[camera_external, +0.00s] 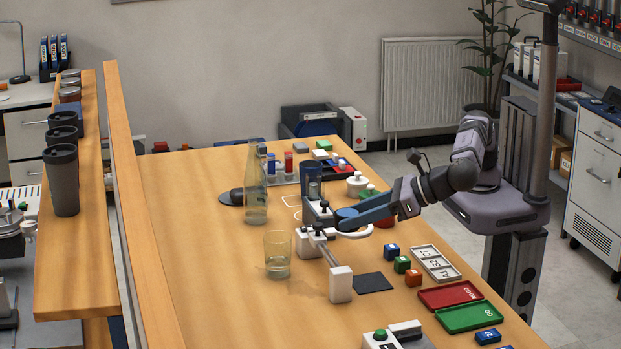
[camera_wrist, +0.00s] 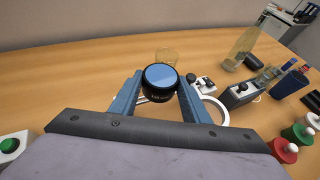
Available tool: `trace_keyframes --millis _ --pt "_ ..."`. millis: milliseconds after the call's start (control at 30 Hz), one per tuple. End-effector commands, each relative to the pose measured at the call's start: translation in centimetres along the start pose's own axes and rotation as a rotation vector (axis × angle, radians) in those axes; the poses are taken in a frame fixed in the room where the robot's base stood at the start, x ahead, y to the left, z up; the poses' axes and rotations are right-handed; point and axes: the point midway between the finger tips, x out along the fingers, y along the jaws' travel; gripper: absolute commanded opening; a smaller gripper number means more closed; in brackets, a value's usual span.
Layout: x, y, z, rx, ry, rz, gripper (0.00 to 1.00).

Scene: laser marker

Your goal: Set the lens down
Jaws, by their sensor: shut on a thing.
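The lens (camera_wrist: 160,76) is a round black barrel with a blue glass face. It is between the two blue fingers of my gripper (camera_wrist: 158,88) in the wrist view, and my gripper is shut on it. In the external view the lens (camera_external: 347,213) is a small blue disc at the tips of my gripper (camera_external: 358,212), above the optical rail. A white ring holder (camera_wrist: 222,104) is to the right of the lens in the wrist view; it also shows in the external view (camera_external: 368,232), just below my fingers. I cannot tell whether the lens touches anything below it.
A glass tumbler (camera_external: 277,254) and a glass bottle (camera_external: 255,185) stand left of the rail. A white rail block (camera_external: 340,284) and a dark flat pad (camera_external: 373,282) are in front. Coloured cubes (camera_external: 402,264) and red and green trays (camera_external: 468,317) lie at the right.

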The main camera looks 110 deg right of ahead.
Motion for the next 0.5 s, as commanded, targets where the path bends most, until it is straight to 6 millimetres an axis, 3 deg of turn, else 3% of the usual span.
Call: trace_keyframes --millis 100,500 --pt "-0.6 -1.1 1.0 0.009 -0.001 -0.020 0.16" --pt "-0.5 -2.3 0.7 0.007 -0.001 -0.016 0.16"
